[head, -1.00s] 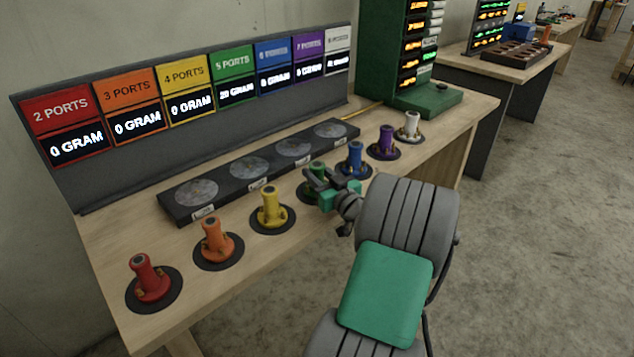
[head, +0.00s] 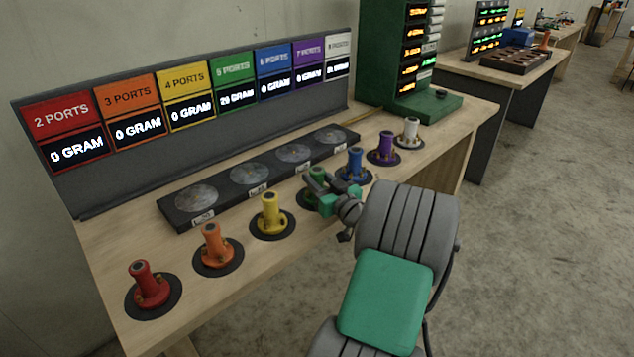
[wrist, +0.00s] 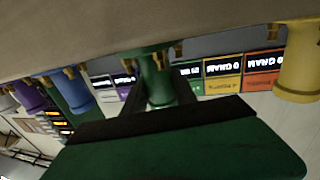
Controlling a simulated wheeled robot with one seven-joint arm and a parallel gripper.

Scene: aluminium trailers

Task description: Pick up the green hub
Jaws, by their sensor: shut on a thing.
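The green hub (head: 317,174) stands on its dark round pad on the table, between the yellow and blue hubs. My gripper (head: 322,186) reaches it from the front right and is shut on it, covering much of its lower part in the head view. In the wrist view, which is upside down, the green hub (wrist: 156,85) sits between my two dark fingers. The green display (head: 236,97) reads about 29 GRAM. I cannot tell any gap between the hub and its pad.
The yellow hub (head: 270,214) and blue hub (head: 354,165) stand close on either side. Red (head: 149,284), orange (head: 214,247), purple (head: 386,147) and white (head: 410,131) hubs share the row. A dark strip with several round discs (head: 180,212) lies behind.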

